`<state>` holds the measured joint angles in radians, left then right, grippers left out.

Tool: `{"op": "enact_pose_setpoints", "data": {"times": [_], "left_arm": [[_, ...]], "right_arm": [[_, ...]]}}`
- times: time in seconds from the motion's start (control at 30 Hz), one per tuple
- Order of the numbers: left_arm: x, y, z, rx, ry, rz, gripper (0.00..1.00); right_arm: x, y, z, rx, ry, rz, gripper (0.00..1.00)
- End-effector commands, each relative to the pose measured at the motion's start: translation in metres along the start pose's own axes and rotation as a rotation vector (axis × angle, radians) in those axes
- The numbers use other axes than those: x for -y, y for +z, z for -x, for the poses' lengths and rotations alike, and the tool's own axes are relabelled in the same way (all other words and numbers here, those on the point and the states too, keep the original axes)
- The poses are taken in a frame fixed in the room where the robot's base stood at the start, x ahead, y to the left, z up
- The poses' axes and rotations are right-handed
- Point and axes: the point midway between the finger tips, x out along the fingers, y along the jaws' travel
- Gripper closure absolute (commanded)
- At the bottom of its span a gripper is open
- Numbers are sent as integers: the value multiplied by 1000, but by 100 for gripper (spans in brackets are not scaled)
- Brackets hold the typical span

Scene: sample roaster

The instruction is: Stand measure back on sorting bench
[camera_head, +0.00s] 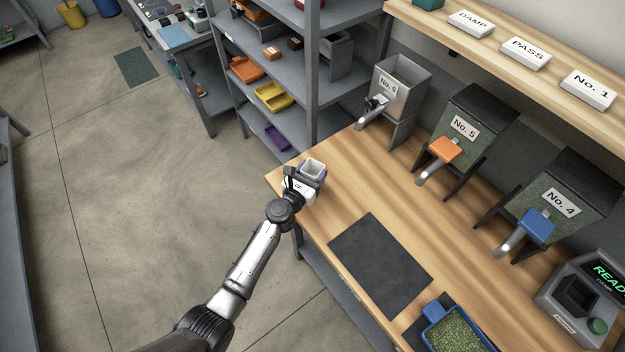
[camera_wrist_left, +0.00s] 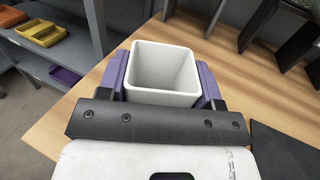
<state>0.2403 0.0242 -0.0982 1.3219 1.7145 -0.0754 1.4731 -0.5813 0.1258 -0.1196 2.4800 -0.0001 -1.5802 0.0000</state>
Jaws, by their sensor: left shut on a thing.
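The measure (camera_head: 313,168) is a small, square, white-walled cup with purple at its sides. It is upright at the left end of the wooden sorting bench (camera_head: 345,205). My left gripper (camera_head: 305,178) is shut on it. In the left wrist view the measure (camera_wrist_left: 163,72) sits between the purple-sided fingers, and its inside looks empty. The bench top (camera_wrist_left: 225,125) lies below and around it. I cannot tell whether its base touches the wood. My right gripper is not in view.
Hoppers No. 6 (camera_head: 400,85), No. 5 (camera_head: 470,125) and No. 4 (camera_head: 560,195) line the back. Grey shelving (camera_head: 312,75) stands beyond the bench's left end.

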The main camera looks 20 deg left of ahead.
Motion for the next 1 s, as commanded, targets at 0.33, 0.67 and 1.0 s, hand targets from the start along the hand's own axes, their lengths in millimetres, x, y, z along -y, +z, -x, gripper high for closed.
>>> {"op": "enact_pose_setpoints", "data": {"times": [0.33, 0.67, 1.0], "left_arm": [[1, -38, 0, 0, 0, 2, 74], [1, -38, 0, 0, 0, 0, 74], [1, -42, 0, -1, 0, 0, 25]], "right_arm": [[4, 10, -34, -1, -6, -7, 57], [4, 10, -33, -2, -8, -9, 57], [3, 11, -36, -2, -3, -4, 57]]}}
